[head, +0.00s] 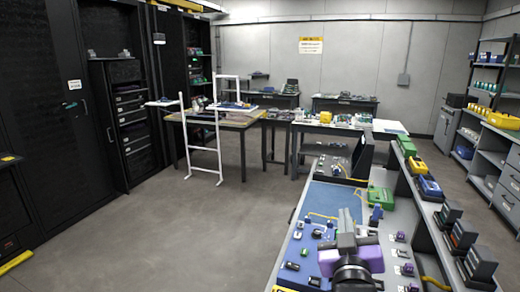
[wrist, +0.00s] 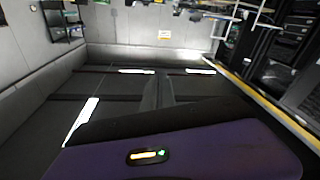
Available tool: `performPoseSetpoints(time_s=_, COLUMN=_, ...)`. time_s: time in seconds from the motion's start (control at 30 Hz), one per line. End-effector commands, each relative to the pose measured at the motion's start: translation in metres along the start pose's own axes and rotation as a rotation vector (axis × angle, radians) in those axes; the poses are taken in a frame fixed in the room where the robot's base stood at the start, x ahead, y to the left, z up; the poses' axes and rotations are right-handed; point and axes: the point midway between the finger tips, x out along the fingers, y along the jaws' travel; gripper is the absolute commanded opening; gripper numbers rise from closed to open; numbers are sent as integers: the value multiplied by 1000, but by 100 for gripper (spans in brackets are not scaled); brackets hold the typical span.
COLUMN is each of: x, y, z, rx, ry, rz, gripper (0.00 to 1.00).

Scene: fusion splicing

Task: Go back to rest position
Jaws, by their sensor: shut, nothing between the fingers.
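My gripper (head: 347,222) is over the near workbench at the lower right of the head view, with its purple housing toward me. It points away, into the room. In the wrist view its fingers (wrist: 158,90) are together in the middle with nothing between them. The purple housing fills the bottom of that view. The part of the bench directly beneath the gripper is hidden by my own arm.
The near workbench has a blue mat (head: 325,199) and several small tools and parts. Dark cabinets (head: 45,110) stand at the left. The floor (head: 190,235) between is clear.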

Motion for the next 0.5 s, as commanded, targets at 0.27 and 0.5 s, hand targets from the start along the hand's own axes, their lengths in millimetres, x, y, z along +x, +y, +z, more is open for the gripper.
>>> performPoseSetpoints(time_s=0.27, x=-65, y=14, z=6, rx=-74, ry=234, rz=-114, gripper=0)
performPoseSetpoints(time_s=0.5, x=-144, y=15, z=35, rx=-60, ry=307, rz=-255, gripper=0)
